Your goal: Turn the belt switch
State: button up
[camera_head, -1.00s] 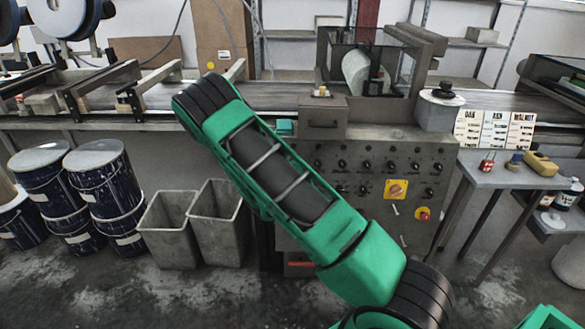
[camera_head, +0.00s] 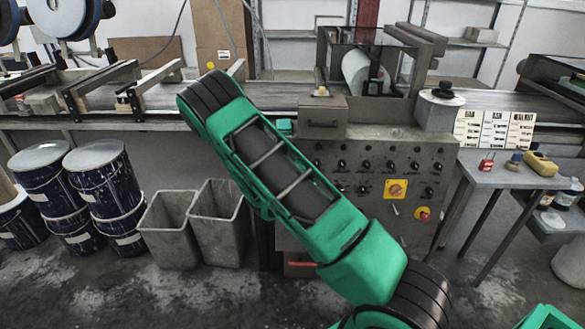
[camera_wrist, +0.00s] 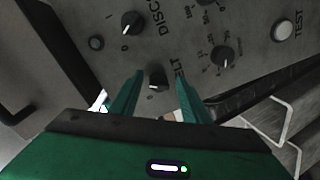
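In the wrist view, the belt switch (camera_wrist: 157,79) is a small black rotary knob on the grey panel. A "0" mark is beside it, and its label is partly hidden, reading "ELT". My gripper (camera_wrist: 159,76) is open, with one green fingertip on each side of the knob in the picture. I cannot tell whether the fingers touch it. In the head view, the control panel (camera_head: 420,160) shows at the centre right. My green arm hides part of it, and my gripper and the belt switch do not show there.
Another knob (camera_wrist: 132,22), marked "DISC", sits close by, with a further dial (camera_wrist: 222,57) and a white TEST button (camera_wrist: 283,30). In the head view, a yellow-backed switch (camera_head: 396,189) and a red stop button (camera_head: 423,214) are on the panel. Grey bins (camera_head: 167,229) stand left.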

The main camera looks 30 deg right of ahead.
jog(key=v, duration=1)
jog(key=shift+s+a, duration=0.2)
jog(key=shift+a, duration=0.05)
dwell(0.4)
jog(key=s+d+r+m+g+h, duration=0.1)
jog(key=s+d+r+m+g, duration=0.2)
jog(key=s+d+m+g, duration=0.45)
jog(key=s+d+r+m+g, duration=0.25)
jog(key=s+d+m, duration=0.2)
jog(key=s, duration=0.55)
jog(key=s+a+r+g+y, duration=0.1)
jog(key=s+a+r+y, duration=0.4)
jog(key=s, duration=0.5)
jog(key=s+a+r+g+y, duration=0.1)
jog(key=s+a+r+y, duration=0.3)
jog(key=s+a, duration=0.5)
jog(key=shift+s+r+n+y, duration=0.3)
jog(key=shift+s+r+y, duration=0.1)
jog(key=shift+s+r, duration=0.25)
